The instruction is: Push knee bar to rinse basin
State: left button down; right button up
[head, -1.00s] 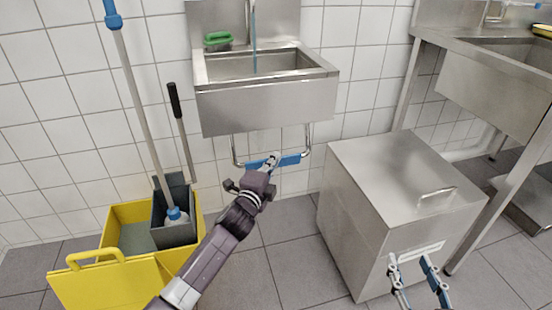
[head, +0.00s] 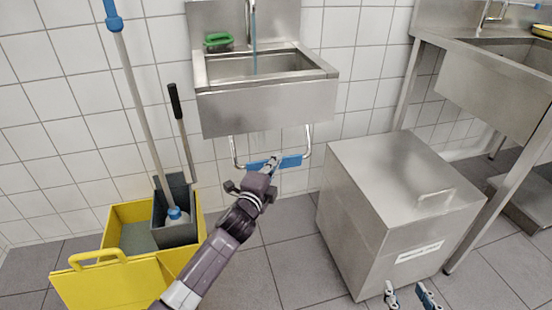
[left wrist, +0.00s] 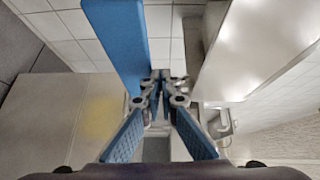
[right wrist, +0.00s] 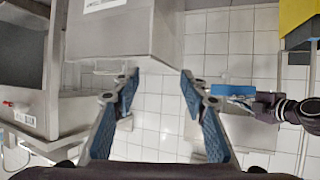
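The knee bar is a blue pad (head: 291,161) on a bent metal rod (head: 308,140) hanging under the steel rinse basin (head: 265,108). My left gripper (head: 274,160) is at the middle of the pad, covering part of it; I cannot tell if they touch. In the left wrist view the gripper (left wrist: 157,78) has its fingertips together, with nothing seen between them, and the blue pad (left wrist: 118,35) is close beside the tips. A thin blue stream (head: 254,45) runs down from the tap into the basin. My right gripper (head: 408,296) is open and empty, also in the right wrist view (right wrist: 158,76).
A yellow mop bucket (head: 120,270) with a grey wringer (head: 173,225) and mop stands left of my left arm. A steel box (head: 375,170) stands to the right, beside a steel sink table (head: 495,85). A green brush (head: 217,40) lies on the basin's rim.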

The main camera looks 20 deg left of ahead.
pick_arm(q)
jog(key=shift+s+d+r+p, duration=0.3)
jog(key=shift+s+d+p, duration=0.05)
jog(key=shift+s+p, duration=0.15)
jog(key=shift+s+d+r+p, duration=0.3)
jog(key=shift+s+p, duration=0.15)
jog(key=shift+p, duration=0.05)
pick_arm(e)
jog(key=s+d+f+g+h, duration=0.1)
jog(key=s+d+f+g, duration=0.2)
jog(key=s+f+g, duration=0.2)
jog(key=shift+s+d+f+g+h, duration=0.3)
jog(key=shift+s+f, duration=1.1)
jog(key=shift+s, duration=0.45)
pick_arm(q)
jog(key=s+d+r+p, duration=0.2)
jog(key=s+p, duration=0.1)
jog(key=shift+s+d+r+p, duration=0.2)
jog(key=shift+r+p, duration=0.1)
jog(key=shift+r, duration=0.1)
pick_arm(e)
jog(key=s+d+f+g, duration=0.1)
jog(key=s+d+g, duration=0.1)
jog(key=s, duration=0.5)
jog(key=shift+g+h, duration=0.4)
jog(key=shift+g, duration=0.3)
